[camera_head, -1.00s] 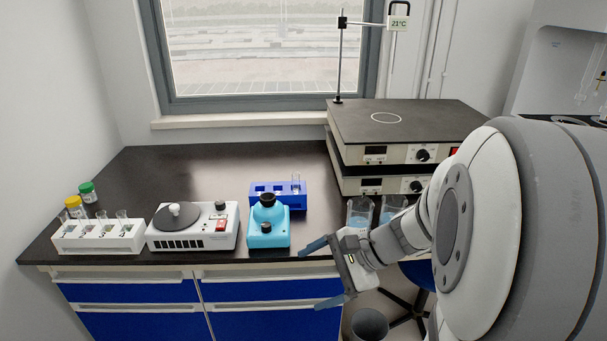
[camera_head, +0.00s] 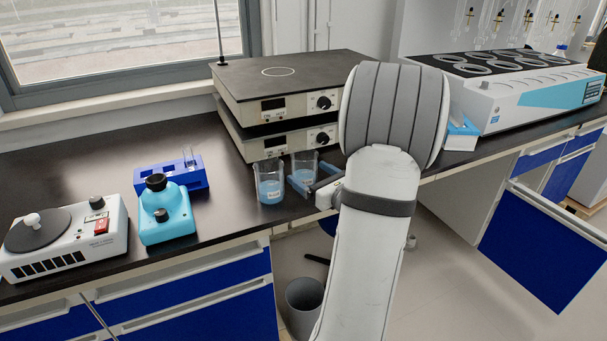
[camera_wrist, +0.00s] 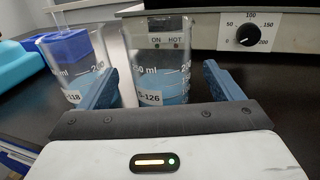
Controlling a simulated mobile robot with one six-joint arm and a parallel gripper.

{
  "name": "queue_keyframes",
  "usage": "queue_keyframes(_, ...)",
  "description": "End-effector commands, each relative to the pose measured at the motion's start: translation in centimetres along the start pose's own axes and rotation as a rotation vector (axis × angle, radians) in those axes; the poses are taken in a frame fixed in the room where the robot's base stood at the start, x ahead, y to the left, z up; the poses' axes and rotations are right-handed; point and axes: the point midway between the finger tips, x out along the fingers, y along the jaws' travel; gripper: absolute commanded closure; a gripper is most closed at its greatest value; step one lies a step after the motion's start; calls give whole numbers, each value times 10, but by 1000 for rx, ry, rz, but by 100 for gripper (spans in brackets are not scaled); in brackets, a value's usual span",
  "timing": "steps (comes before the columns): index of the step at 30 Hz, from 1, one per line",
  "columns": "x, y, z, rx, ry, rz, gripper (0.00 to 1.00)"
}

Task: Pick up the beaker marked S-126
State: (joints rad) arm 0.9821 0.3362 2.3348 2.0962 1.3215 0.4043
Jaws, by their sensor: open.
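The beaker marked S-126 (camera_wrist: 160,80) is clear glass with light blue liquid and stands upright on the dark bench. In the head view it is the right beaker (camera_head: 304,160) of two. My gripper (camera_wrist: 160,72) is open, with one blue finger on each side of this beaker in the wrist view. In the head view my gripper (camera_head: 306,171) is low at the bench's front edge, close to the beaker. I cannot tell how deep the beaker sits between the fingers. Part of its base is hidden by my gripper.
A similar beaker marked S-118 (camera_wrist: 75,72) stands just left, close to my left finger; the head view also shows it (camera_head: 270,186). Stacked hot plates (camera_head: 280,110) stand behind. A turquoise device (camera_head: 166,215) and blue rack (camera_head: 190,178) are left.

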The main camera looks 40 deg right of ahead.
Motion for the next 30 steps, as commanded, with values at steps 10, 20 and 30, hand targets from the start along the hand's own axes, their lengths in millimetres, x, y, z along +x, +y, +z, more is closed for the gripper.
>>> queue_keyframes(10, 36, -2, 0, -1, 0, -4, 14)
queue_keyframes(20, 35, -2, 0, -1, 1, -5, 26)
queue_keyframes(30, 35, -3, 0, -1, 1, -6, 54)
